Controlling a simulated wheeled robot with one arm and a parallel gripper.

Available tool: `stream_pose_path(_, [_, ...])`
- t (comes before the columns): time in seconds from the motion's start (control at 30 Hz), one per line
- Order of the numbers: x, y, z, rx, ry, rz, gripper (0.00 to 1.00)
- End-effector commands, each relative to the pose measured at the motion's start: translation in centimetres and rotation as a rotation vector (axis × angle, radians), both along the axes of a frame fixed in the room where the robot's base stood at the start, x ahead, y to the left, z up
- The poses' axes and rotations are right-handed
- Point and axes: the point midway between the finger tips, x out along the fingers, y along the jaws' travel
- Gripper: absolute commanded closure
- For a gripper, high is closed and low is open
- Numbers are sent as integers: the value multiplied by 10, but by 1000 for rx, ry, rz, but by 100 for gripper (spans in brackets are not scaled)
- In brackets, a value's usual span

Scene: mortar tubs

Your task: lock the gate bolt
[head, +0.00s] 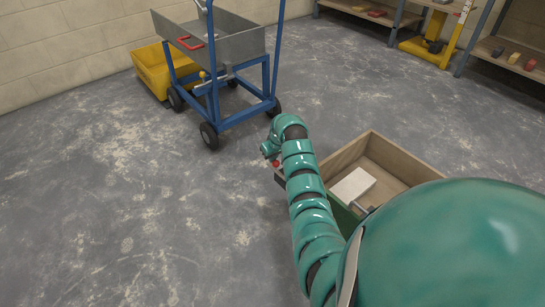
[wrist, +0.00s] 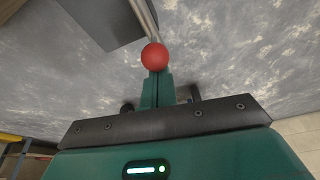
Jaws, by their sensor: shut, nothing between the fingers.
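My gripper (wrist: 157,80) is shut and empty in the wrist view, its teal fingers together. A red ball knob (wrist: 155,56) on a pale metal rod (wrist: 145,18) lies in line with the fingertips; I cannot tell whether they touch. In the head view, my gripper (head: 267,152) is low beside a red knob (head: 276,163), near the wooden box's left corner. The grey tub (head: 236,43) on the blue wheeled frame (head: 237,112) has a red handle (head: 190,43) and a small brass-coloured part (head: 203,75). I cannot tell which part is the gate bolt.
A wooden box (head: 402,163) with a pale block (head: 351,186) inside stands right of my arm. A yellow tub (head: 152,72) is behind the blue frame. Shelves (head: 510,65) and a yellow stand (head: 425,50) line the back right. The floor at left is clear.

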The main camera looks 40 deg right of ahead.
Motion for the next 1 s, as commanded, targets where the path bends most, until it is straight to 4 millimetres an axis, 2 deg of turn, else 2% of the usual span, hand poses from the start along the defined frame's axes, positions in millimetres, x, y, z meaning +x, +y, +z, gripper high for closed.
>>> stream_pose_path(0.37, [-4, -1, 3, 0, 1, 0, 100])
stream_pose_path(0.8, [-45, -3, 5, 1, 5, 0, 100])
stream_pose_path(1.0, [-52, -3, 0, 1, 4, 1, 100])
